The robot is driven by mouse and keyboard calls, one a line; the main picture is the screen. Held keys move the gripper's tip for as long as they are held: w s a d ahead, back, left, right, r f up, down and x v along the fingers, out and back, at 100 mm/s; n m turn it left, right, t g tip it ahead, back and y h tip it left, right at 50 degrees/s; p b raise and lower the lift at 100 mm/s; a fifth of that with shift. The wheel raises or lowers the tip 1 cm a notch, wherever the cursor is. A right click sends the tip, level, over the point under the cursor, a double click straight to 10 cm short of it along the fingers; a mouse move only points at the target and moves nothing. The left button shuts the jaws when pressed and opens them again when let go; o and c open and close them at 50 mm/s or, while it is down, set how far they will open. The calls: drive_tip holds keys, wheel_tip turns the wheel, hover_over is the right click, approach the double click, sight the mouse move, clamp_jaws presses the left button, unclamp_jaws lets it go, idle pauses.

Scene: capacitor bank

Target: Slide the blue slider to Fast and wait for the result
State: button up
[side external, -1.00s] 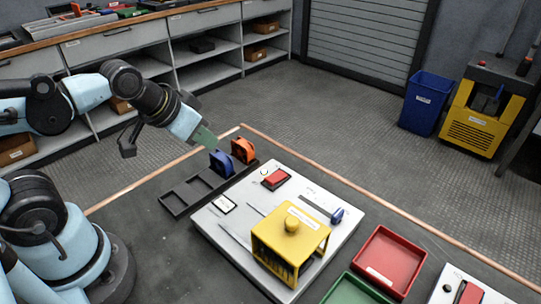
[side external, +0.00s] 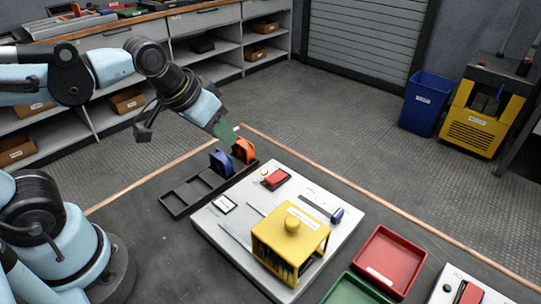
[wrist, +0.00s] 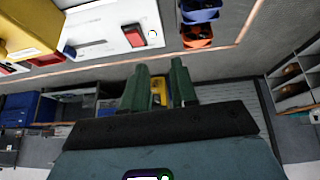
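The blue slider (side external: 337,215) sits at the right end of its track on the white panel (side external: 210,222), beside the yellow cage. In the wrist view, a small blue piece that looks like the slider (wrist: 69,50) shows beside the yellow cage. The slider's labels are too small to read. A small white label or display (side external: 224,204) lies on the panel's left part. My gripper (side external: 227,132) is raised behind the blue and orange parts, away from the slider. In the wrist view, its green fingers (wrist: 160,72) stand apart with nothing between them.
The yellow cage (side external: 290,240) with a knob on top stands on the panel near the slider. A red button (side external: 276,178) is at its far corner. A dark tray (side external: 178,208) holds blue and orange parts (side external: 243,150). A red bin (side external: 388,259) stands right of the panel.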

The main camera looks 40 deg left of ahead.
drive_tip(key=w+d+r+g, duration=0.2)
drive_tip(key=w+d+g, duration=0.1)
drive_tip(key=w+d, duration=0.55)
drive_tip(key=g, duration=0.3)
hover_over(338, 212)
wheel_tip(338, 212, down, 5)
drive_tip(key=shift+f, duration=4.35)
clamp_jaws()
drive_tip(key=shift+a, duration=4.4)
